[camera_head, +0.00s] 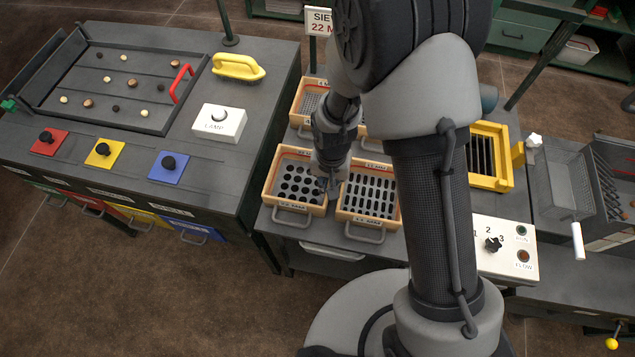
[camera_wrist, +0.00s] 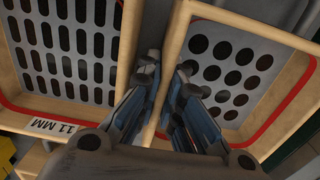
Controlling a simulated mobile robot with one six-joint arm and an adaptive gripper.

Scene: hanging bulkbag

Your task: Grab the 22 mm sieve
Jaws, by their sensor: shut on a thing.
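A sign (camera_head: 318,22) at the back is partly hidden by my arm and reads "SIE… 22 M…". The round-hole sieve (camera_head: 270,185) is a wooden-framed tray with a grey perforated floor, left of the slotted sieve (camera_head: 394,200). Its label is too small to read surely. My gripper (camera_head: 328,183) is shut on the right side wall of the round-hole sieve. In the wrist view, the fingers (camera_wrist: 167,72) straddle that wall (camera_wrist: 162,100), one finger in the gap between the trays. The slotted sieve (camera_wrist: 112,90) there has an "11 MM" label.
More wooden sieves stand behind, such as one (camera_head: 302,100) partly hidden by my arm. A yellow-framed grate (camera_head: 507,138) and a white control box (camera_head: 505,247) are to the right.

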